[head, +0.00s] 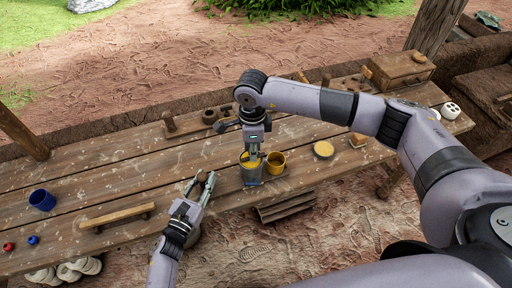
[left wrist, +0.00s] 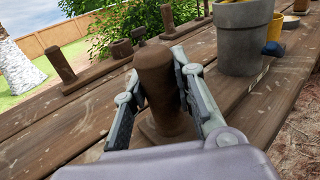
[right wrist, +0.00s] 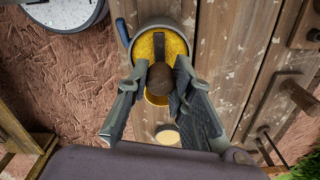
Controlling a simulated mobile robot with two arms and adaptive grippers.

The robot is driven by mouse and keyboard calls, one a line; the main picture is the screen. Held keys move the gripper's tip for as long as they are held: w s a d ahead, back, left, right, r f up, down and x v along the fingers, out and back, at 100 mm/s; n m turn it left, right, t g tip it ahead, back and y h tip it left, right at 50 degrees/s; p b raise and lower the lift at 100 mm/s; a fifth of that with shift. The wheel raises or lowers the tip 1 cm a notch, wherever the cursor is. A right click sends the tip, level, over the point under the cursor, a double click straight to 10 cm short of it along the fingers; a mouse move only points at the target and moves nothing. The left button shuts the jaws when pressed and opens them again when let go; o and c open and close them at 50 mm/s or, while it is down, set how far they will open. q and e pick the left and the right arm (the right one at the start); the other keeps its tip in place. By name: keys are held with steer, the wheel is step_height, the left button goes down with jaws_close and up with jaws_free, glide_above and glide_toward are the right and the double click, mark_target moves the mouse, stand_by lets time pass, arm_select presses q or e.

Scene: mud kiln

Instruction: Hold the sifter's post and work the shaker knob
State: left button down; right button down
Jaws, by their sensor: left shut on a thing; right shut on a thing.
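The sifter is a grey cup (head: 252,174) with yellow material inside, standing near the table's front edge. In the left wrist view its grey wall (left wrist: 241,45) shows to the right of a brown wooden post (left wrist: 155,80). My left gripper (head: 204,182) is shut around this post; it also shows in the left wrist view (left wrist: 158,85). My right gripper (head: 254,150) is above the sifter. In the right wrist view it (right wrist: 160,85) is shut on the round brown shaker knob (right wrist: 160,79), over the yellow contents (right wrist: 150,46) and a dark bar.
A yellow cup (head: 276,163) stands just right of the sifter. A round yellow piece (head: 323,149) lies further right. A blue cup (head: 42,200), a wooden bar (head: 117,214) and small red and blue balls are at left. A wooden box (head: 402,70) stands at the far right.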

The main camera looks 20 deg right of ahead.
steer(key=shift+a, duration=1.4)
steer(key=c, duration=1.4)
jaws_free()
steer(key=shift+d, duration=0.1)
step_height(320, 180, up, 12)
